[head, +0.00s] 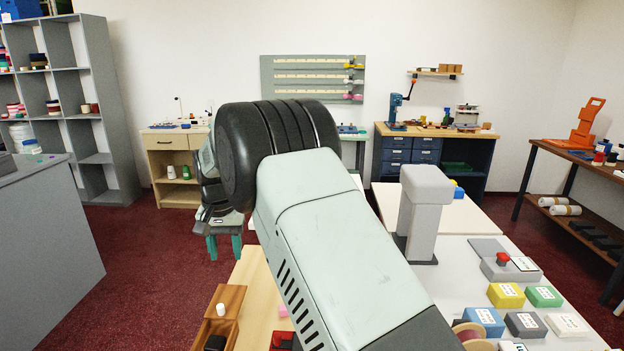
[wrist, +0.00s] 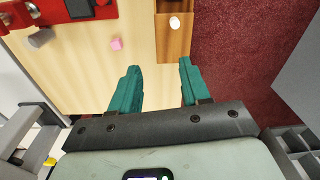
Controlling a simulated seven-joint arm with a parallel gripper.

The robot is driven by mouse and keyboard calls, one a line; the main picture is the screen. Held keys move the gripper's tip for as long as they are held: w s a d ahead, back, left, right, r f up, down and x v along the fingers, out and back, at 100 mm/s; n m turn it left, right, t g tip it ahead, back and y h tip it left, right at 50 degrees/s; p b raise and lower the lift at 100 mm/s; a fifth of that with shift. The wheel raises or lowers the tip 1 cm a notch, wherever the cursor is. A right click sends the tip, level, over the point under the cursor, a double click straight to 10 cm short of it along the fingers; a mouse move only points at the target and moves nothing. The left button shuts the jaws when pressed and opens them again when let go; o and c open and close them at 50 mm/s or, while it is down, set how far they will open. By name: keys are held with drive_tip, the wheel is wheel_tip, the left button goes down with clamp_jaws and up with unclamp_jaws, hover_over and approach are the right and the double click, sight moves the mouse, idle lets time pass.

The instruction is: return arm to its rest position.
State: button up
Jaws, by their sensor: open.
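My gripper (head: 224,247) has two teal fingers and points down. No object touches the fingers.
A wooden tray (head: 227,304) with a white piece lies on the counter's left edge. A pink block (wrist: 116,44) and red fixture (wrist: 70,12) are nearby. Colored swatch boxes (head: 506,295) and a grey post (head: 424,215) stand right. Red carpet is open at left.

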drive_tip(key=s+d+r+t, duration=0.1)
drive_tip(key=s+d+r, duration=0.4)
drive_tip(key=d+r, duration=0.55)
drive_tip(key=s+d+r+t, duration=0.1)
drive_tip(key=s+d+r, duration=0.4)
drive_tip(key=d+r, duration=0.55)
drive_tip(key=s+d+t, duration=0.1)
drive_tip(key=s+d, duration=0.3)
drive_tip(key=s, duration=0.3)
drive_tip(key=s+d+t, duration=0.1)
drive_tip(key=s+d, duration=0.3)
drive_tip(key=s, duration=0.4)
drive_tip(key=s+d+m+t, duration=0.1)
drive_tip(key=s+d, duration=0.4)
drive_tip(key=s, duration=0.2)
drive_tip(key=shift+s, duration=0.15)
